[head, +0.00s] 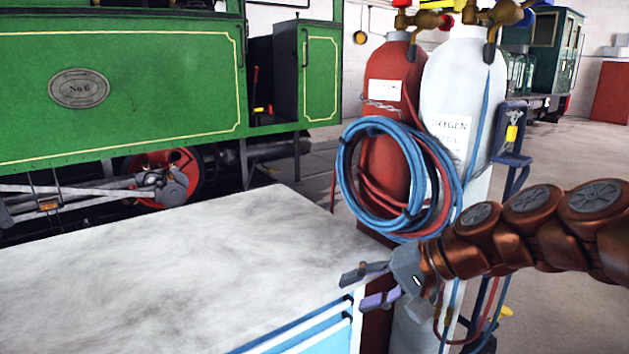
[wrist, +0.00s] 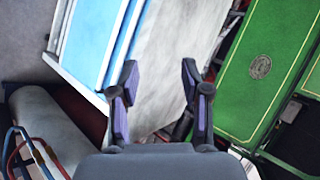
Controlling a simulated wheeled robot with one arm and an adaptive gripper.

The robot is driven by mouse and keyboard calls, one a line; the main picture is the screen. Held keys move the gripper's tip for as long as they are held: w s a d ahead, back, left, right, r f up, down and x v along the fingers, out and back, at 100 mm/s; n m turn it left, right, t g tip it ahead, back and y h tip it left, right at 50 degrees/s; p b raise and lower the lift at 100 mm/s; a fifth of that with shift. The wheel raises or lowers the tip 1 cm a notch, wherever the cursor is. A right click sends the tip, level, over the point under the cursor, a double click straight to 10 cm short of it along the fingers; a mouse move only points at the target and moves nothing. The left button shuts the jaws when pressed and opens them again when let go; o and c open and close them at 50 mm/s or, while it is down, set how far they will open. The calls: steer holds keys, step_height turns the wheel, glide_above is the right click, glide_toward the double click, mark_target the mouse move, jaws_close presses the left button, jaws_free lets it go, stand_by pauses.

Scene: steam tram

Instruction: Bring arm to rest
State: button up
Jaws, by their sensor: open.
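My gripper (head: 367,285) is at the end of my copper-coloured arm, which reaches in from the right in the head view. The gripper is open and nothing is between its fingers. It is beside the right corner of the pale worktop (head: 170,270), in front of the gas cylinders. In the wrist view both fingers of my gripper (wrist: 160,95) show spread apart, with the worktop (wrist: 175,50) beyond them.
A red cylinder (head: 385,130) and a white oxygen cylinder (head: 462,90) stand close behind my gripper, with coiled blue and red hoses (head: 350,190). A green steam tram (head: 150,90) stands behind the worktop. The worktop is bare. Floor (head: 570,160) shows at the right.

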steer(key=s+f+n+g+h+p, duration=0.2)
steer(key=s+h+p, duration=0.1)
steer(key=s, duration=0.6)
steer(key=s+d+f+g+h+p, duration=0.1)
steer(key=s+d+h+p, duration=0.2)
steer(key=s+d, duration=0.2)
steer(key=s+d+f+n+g+h+p, duration=0.1)
steer(key=s+d, duration=0.4)
steer(key=s, duration=0.6)
steer(key=f+g+h+p, duration=0.1)
steer(key=h+p, duration=0.1)
steer(key=shift+s+d+h, duration=0.15)
steer(key=shift+s+h, duration=0.2)
steer(key=shift+h, duration=0.05)
